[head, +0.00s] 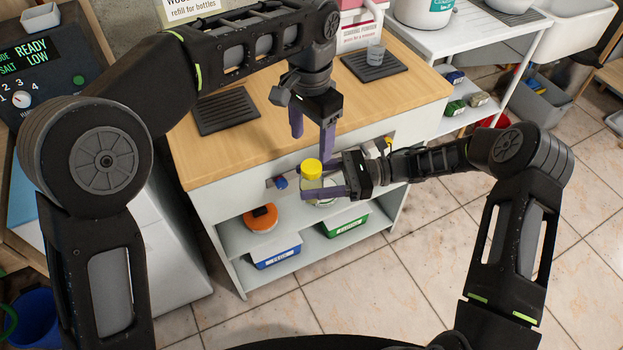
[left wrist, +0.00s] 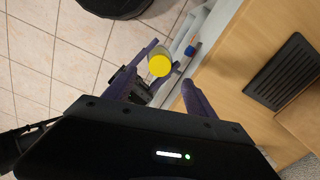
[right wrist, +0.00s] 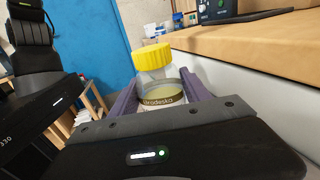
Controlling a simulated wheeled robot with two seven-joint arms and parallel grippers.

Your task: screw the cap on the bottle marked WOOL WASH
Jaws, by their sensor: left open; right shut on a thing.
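A clear bottle with yellowish contents stands about upright in my right gripper (head: 314,180), off the table front. A yellow cap (head: 312,168) sits on its top; any gap under it cannot be told. The bottle (right wrist: 160,90) shows between the purple fingers in the right wrist view, with lettering like "radeska" on its band; WOOL WASH is not readable on it. My left gripper (head: 312,145) is open and empty, fingers pointing down above the cap. In the left wrist view the cap (left wrist: 159,65) lies just beyond the open fingers, seen from above.
The wooden worktop (head: 235,165) carries dark ribbed mats (head: 226,112) and a grey cup (head: 375,54). Below, shelves hold an orange round thing (head: 261,218), a blue bin (head: 276,256) and a green bin (head: 347,228). A blue-capped item (head: 281,183) is close left of the bottle.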

